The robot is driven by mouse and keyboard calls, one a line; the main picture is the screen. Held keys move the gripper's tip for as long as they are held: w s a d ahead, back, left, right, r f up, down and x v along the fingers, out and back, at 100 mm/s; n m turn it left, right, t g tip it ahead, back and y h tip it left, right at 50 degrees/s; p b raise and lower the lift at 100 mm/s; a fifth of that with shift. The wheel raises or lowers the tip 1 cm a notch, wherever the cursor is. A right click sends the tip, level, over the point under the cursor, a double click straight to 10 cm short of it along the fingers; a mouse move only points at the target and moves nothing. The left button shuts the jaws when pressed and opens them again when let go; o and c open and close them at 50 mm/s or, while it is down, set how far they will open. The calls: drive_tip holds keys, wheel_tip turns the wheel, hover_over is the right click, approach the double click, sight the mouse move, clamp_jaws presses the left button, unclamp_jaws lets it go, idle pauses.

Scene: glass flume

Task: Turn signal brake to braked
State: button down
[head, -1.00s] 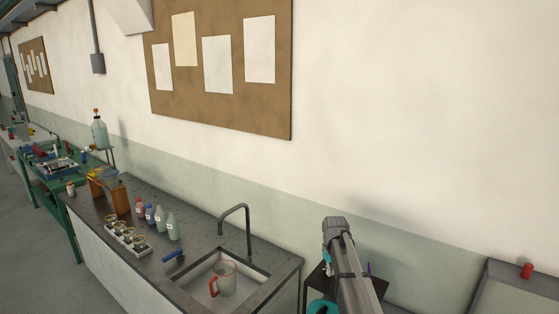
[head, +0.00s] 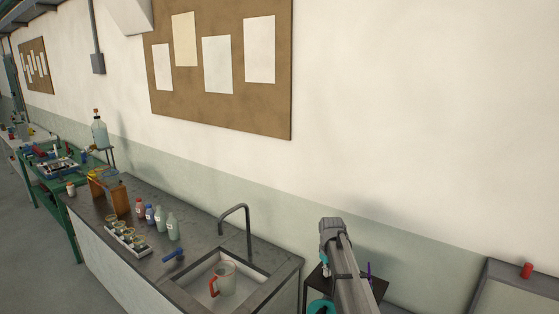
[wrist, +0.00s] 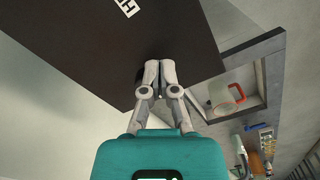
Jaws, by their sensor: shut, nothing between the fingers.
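I cannot make out the signal brake in either view. In the wrist view my gripper (wrist: 160,66) is shut and empty, its two grey fingertips together in front of a dark brown flat surface (wrist: 110,45). I cannot tell whether they touch it. A white label with a black letter (wrist: 126,7) lies on that surface. In the head view my arm comes down at the lower right, over a small dark table (head: 374,289). The fingers are hidden there; only a teal part of the gripper shows at the bottom edge.
A grey bench with a sink (head: 262,272), a tap (head: 247,225) and a red-handled jug (head: 226,277) stands left of the dark table. Several bottles (head: 160,217) stand farther left. A red cylinder (head: 526,270) sits on a grey box at right. A wall lies behind.

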drive_tip(key=shift+s, duration=0.3)
idle(0.5)
wheel_tip(320, 180, up, 6)
drive_tip(key=p, duration=0.6)
drive_tip(key=shift+s+f, duration=0.1)
idle(0.5)
drive_tip(key=s+f+m+b, duration=0.2)
drive_tip(key=s+f+b, duration=0.7)
drive_tip(key=s, duration=0.4)
drive_tip(key=s+f+m+b, duration=0.2)
drive_tip(key=s+f+b, duration=0.7)
drive_tip(key=s, duration=0.3)
drive_tip(key=shift+s+f+m+b, duration=0.3)
drive_tip(key=shift+s+m+b, duration=0.1)
